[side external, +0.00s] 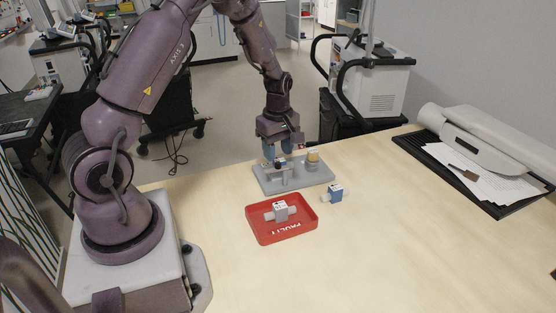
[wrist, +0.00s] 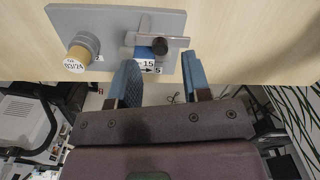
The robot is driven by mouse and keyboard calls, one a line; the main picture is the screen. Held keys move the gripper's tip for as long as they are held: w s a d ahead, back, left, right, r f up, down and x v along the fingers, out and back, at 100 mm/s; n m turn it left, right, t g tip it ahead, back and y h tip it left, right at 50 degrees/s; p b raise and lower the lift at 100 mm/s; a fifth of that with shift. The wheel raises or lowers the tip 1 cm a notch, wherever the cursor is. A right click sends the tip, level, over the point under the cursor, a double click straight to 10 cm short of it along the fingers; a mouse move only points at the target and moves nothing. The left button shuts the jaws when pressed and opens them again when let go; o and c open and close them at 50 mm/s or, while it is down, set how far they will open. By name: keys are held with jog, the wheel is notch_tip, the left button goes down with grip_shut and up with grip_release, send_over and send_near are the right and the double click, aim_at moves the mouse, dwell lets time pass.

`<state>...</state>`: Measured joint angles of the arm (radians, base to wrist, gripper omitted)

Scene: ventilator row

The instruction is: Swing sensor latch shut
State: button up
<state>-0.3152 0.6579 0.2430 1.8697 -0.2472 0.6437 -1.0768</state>
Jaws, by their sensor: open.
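A grey fixture plate (side external: 262,184) lies on the table, and it fills the top of the wrist view (wrist: 110,24). On it a grey latch bar (wrist: 145,39) with a dark round knob (wrist: 159,46) lies beside and partly over a blue sensor (wrist: 143,53) with a white label. I cannot tell whether the latch is fully seated. My gripper (side external: 278,157) is over the fixture's far side, fingers down. In the wrist view its two blue fingers (wrist: 162,66) are apart, with the knob and sensor label near the gap between their tips. It holds nothing visible.
A tan-topped cylinder (side external: 313,156) stands on the fixture; its label shows in the wrist view (wrist: 74,66). A red tray (side external: 257,230) in front holds a grey-white sensor (side external: 281,210). A loose blue sensor (side external: 335,194) lies right of the tray. The table's right front is clear.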

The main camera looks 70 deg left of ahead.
aim_at(278, 162)
jog(key=shift+f, duration=1.7)
grip_shut()
